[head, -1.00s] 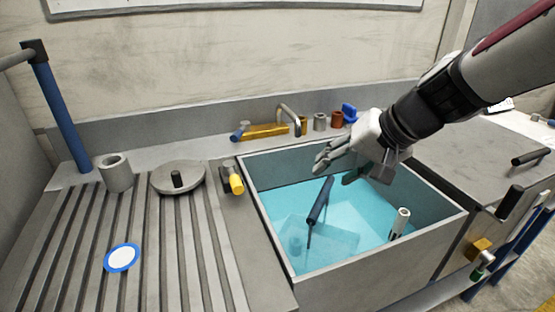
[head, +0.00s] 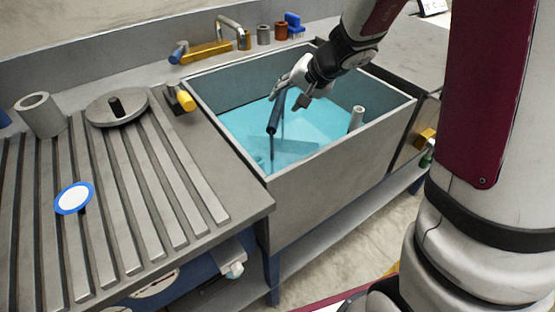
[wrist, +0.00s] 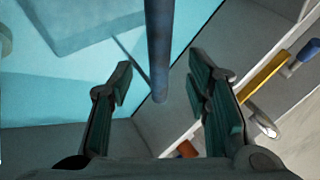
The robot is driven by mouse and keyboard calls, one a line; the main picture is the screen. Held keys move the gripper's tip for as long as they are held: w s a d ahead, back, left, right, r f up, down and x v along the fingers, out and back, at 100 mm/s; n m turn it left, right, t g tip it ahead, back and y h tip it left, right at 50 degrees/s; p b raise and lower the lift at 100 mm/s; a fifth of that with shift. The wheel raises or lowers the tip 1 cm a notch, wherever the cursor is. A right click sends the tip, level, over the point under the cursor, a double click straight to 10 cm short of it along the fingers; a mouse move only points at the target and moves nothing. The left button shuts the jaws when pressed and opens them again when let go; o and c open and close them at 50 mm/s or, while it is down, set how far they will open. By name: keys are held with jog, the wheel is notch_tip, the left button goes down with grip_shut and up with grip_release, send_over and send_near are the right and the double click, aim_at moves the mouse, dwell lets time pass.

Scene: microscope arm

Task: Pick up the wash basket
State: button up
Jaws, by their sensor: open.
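The wash basket lies under the blue water in the sink, a faint pale box in the head view (head: 284,150) and the wrist view (wrist: 85,22). Its thick dark blue handle (head: 275,118) rises out of the water on a thin rod. My gripper (head: 284,92) is open and empty at the upper part of this handle. In the wrist view the handle (wrist: 159,50) runs between the two spread fingers of my gripper (wrist: 162,76), with a gap on both sides. I cannot tell whether the handle is level with the fingertips.
The grey sink walls (head: 340,147) surround the water. A pale upright cylinder (head: 356,117) stands in the sink's right part. A yellow tap (head: 206,52) and small pots stand behind. The ribbed drainboard (head: 140,185) at left holds a round lid (head: 117,108) and a blue-rimmed disc (head: 74,198).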

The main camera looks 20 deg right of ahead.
aim_at(281, 104)
jog(key=shift+b+x, duration=0.45)
jog(key=shift+x, duration=2.35)
jog(key=shift+s, duration=0.1)
grip_shut()
